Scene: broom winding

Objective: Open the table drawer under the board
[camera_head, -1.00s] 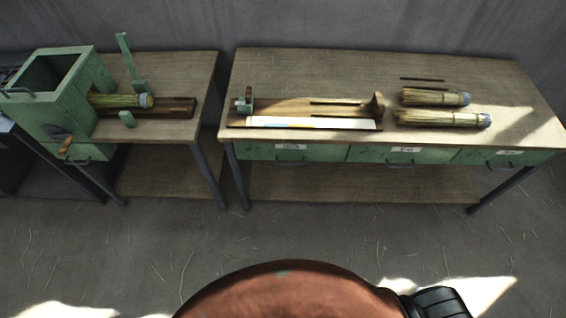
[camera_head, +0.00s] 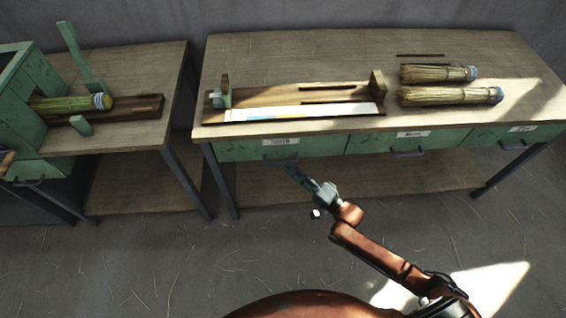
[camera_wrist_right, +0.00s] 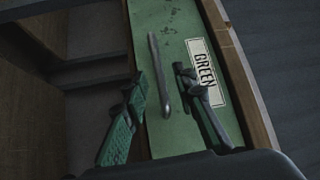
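The green drawer (camera_head: 330,143) under the board (camera_head: 270,98) is flush with the table front. It also shows in the right wrist view (camera_wrist_right: 165,22), with a white label (camera_wrist_right: 203,75) reading "GREEN". Its grey bar handle (camera_wrist_right: 155,50) runs lengthwise between the fingers of my right gripper (camera_wrist_right: 161,82). My right gripper (camera_head: 293,172) is open just in front of the drawer, with one finger on each side of the handle. A gap shows between the fingers and the bar. My left gripper is not in view.
Two more green drawers (camera_head: 378,145) lie to the right under the same tabletop (camera_head: 300,50). Straw bundles (camera_head: 450,96) lie on the table's right part. A second table (camera_head: 150,70) with a green machine (camera_head: 20,110) stands left. The floor in front is clear of large objects.

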